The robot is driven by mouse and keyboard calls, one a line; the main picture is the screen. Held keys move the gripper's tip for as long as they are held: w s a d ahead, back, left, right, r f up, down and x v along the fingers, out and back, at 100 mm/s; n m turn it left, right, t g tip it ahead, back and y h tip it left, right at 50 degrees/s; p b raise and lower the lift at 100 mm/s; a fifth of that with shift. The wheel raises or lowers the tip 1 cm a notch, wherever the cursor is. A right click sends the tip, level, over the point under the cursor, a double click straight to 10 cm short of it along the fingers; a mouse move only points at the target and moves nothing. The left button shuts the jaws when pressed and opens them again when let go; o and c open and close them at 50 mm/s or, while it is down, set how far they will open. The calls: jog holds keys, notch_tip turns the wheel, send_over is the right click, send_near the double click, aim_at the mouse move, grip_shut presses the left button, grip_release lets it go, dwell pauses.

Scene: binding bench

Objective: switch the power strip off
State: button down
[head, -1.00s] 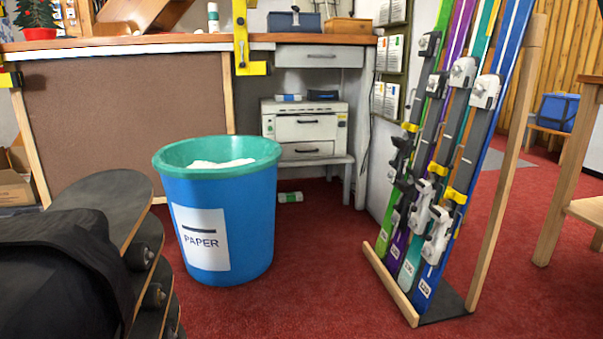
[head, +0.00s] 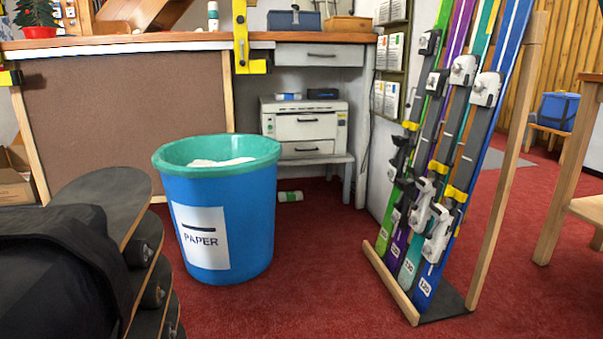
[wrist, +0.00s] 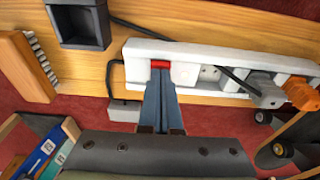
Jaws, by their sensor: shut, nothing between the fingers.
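The white power strip (wrist: 210,54) lies along the wooden bench top in the wrist view. Its red switch (wrist: 160,64) is at the strip's left end; which way the rocker is set cannot be told. My gripper (wrist: 160,76) is shut and empty, with its fingertips right at the red switch. The fingers cover part of the strip's near edge, and whether they touch the switch is unclear. A grey plug (wrist: 266,91) and an orange plug (wrist: 301,95) sit at the strip's right end. I cannot make out the strip or my gripper in the head view.
In the wrist view, a dark square holder (wrist: 83,25) and a wooden brush (wrist: 27,65) are left of the strip. A black cable crosses the strip. In the head view, a blue paper bin (head: 222,225) and a ski rack (head: 473,285) stand on red carpet.

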jog(key=shift+f, duration=0.2)
jog(key=shift+r, duration=0.1)
notch_tip(320, 180, up, 7)
jog(key=p, duration=0.8)
